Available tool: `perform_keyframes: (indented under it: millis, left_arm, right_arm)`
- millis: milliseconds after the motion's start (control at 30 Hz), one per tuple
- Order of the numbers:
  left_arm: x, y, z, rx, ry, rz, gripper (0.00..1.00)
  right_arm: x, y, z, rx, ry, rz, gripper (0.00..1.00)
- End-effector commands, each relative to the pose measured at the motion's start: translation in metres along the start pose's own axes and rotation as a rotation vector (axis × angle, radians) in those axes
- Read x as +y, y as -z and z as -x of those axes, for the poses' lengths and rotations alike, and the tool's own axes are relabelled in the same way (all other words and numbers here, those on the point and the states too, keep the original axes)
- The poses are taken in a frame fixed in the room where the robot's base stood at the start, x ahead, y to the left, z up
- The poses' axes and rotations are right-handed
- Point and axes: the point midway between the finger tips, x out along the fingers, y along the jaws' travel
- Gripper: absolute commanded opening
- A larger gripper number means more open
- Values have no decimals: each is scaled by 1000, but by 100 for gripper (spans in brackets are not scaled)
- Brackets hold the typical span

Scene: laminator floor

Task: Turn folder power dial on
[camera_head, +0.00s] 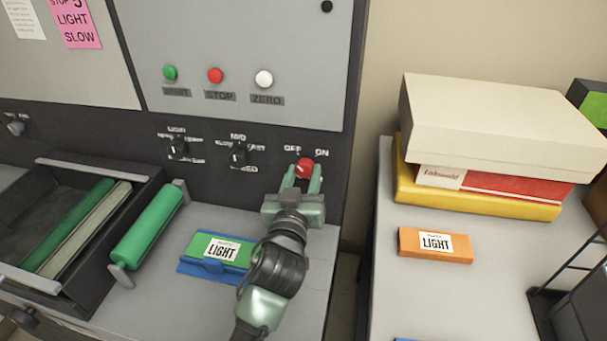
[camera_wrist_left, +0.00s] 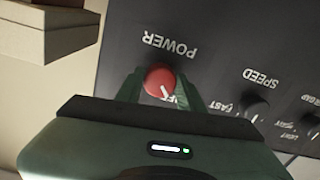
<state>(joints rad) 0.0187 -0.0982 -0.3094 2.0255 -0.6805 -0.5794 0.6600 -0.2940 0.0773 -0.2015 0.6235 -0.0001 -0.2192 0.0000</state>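The red power dial (camera_head: 305,168) is on the dark machine panel, between the OFF and ON labels. In the left wrist view the dial (camera_wrist_left: 160,80) sits under the upside-down word POWER, and its white pointer line points toward the OFF side. My left gripper (camera_head: 303,180) is at the dial with its fingers parted, one on each side. In the left wrist view the gripper (camera_wrist_left: 161,88) shows narrow gaps beside the dial; firm contact is not visible. My right gripper is not in view.
The black speed knob (camera_head: 239,155) and another knob (camera_head: 177,148) are left of the dial. Green, red and white buttons (camera_head: 215,75) are above. A green roller (camera_head: 149,226) and a green LIGHT block (camera_head: 219,249) lie below. Stacked boxes (camera_head: 495,125) stand right.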

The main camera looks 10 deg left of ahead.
Motion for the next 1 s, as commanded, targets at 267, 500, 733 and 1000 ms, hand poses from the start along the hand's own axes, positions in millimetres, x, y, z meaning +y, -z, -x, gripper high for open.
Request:
perform_keyframes:
  millis: [267, 500, 733, 1000]
  left_arm:
    - [0, 0, 0, 0, 0, -4, 0]
    - [0, 0, 0, 1, 1, -68, 0]
    - [0, 2, 0, 8, 0, -227, 0]
    - [-1, 2, 0, 17, -2, -480, 0]
  right_arm:
    - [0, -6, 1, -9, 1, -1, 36]
    - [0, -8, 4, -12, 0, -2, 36]
    - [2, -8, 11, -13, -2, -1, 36]
    - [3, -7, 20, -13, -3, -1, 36]
